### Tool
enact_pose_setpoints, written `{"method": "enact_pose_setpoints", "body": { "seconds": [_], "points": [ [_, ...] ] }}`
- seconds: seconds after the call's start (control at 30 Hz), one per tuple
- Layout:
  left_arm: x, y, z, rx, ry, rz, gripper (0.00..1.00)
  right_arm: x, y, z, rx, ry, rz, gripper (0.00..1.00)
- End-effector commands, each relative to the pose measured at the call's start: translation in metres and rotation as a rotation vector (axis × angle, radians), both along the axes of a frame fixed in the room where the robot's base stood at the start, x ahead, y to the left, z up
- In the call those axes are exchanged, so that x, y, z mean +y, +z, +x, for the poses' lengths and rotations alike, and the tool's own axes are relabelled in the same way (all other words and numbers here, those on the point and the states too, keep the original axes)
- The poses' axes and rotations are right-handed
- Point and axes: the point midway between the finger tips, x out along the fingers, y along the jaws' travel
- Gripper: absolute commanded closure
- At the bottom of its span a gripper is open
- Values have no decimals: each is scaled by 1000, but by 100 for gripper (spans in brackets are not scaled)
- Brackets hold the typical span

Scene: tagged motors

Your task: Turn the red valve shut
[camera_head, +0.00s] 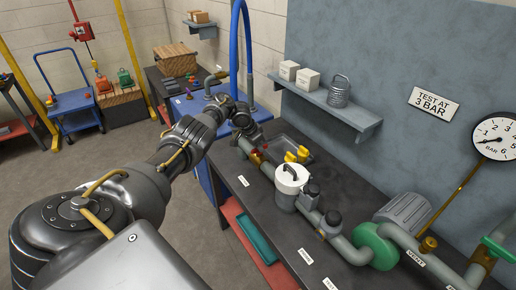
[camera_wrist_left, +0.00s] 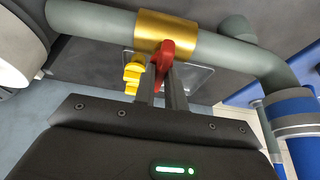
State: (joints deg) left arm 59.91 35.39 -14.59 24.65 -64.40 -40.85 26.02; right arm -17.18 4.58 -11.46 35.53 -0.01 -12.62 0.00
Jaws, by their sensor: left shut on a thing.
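The red valve's handle (camera_wrist_left: 167,49) sits on a brass collar (camera_wrist_left: 165,33) around a grey pipe (camera_wrist_left: 98,18) in the left wrist view. It points from the collar toward my gripper, roughly across the pipe. My left gripper (camera_wrist_left: 166,82) is shut on the handle, its two narrow fingers close together at the handle's lower end. In the head view my left gripper (camera_head: 254,138) reaches over the bench to the brass collar (camera_head: 256,158), and the arm partly hides the valve. My right gripper is in neither view.
A white canister (camera_head: 291,180) stands on the pipe line to the right. A blue hose (camera_head: 235,50) rises behind my gripper.

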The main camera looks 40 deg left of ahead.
Motion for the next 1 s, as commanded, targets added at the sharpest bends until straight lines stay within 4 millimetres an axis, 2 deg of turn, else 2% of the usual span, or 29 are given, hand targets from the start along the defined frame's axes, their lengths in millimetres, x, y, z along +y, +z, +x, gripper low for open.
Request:
{"method": "enact_pose_setpoints", "body": {
  "seconds": [0.4, 0.43, 0.6, 0.87, 1.0],
  "points": [
    [0, -2, -2, 6, -10, 2, 100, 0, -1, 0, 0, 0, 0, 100],
    [0, -2, -2, 6, -10, 2, 87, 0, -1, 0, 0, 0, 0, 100],
    [0, -1, -1, 5, -9, 2, 66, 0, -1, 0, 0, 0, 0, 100],
    [0, 0, -1, 2, -7, 1, 66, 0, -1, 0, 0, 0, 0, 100],
    [2, 9, -3, -1, -7, 2, 66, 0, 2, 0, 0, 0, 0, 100]
  ]
}}
